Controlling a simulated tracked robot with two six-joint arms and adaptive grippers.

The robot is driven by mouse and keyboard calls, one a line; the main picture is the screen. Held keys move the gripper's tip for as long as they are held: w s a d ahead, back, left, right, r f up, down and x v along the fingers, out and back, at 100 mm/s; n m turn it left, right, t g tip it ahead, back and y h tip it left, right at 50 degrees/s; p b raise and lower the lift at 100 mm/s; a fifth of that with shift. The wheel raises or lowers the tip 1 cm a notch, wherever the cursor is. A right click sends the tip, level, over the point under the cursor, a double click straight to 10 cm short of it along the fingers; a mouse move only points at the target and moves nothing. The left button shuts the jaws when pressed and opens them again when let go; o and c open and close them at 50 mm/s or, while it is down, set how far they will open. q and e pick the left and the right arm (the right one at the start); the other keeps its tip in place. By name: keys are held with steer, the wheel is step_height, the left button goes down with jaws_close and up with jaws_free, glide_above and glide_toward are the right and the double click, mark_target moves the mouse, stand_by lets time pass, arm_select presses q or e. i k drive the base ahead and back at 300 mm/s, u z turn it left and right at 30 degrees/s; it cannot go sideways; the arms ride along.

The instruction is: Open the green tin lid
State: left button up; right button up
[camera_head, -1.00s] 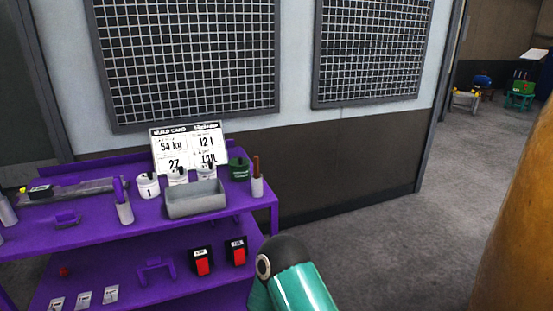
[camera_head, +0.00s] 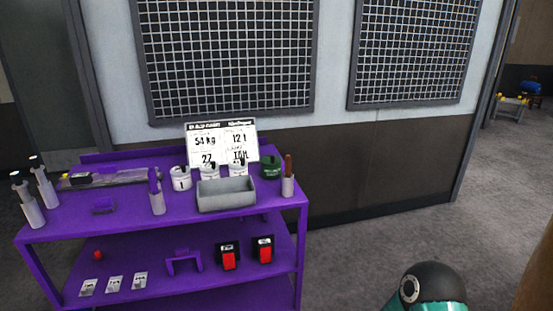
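The green tin (camera_head: 270,166) stands upright on the top shelf of the purple cart (camera_head: 225,225), near its right end. Its top looks dark green with a small black part on it; it is too small to tell more about the lid. A white cup with a brown-handled tool (camera_head: 288,182) stands just to its right and front. Neither of my grippers is in view. A teal and black link of my own arm shows at the bottom right, well apart from the tin.
White tins (camera_head: 181,178) stand left of the green tin, partly behind a grey open bin (camera_head: 226,194). A printed card (camera_head: 221,142) stands behind them. Red-and-black boxes (camera_head: 229,257) sit on the lower shelf. Grey floor to the right is clear.

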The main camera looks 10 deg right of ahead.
mark_target(268, 160)
steer(key=z, duration=0.1)
steer(key=i, duration=1)
steer(key=u, duration=0.1)
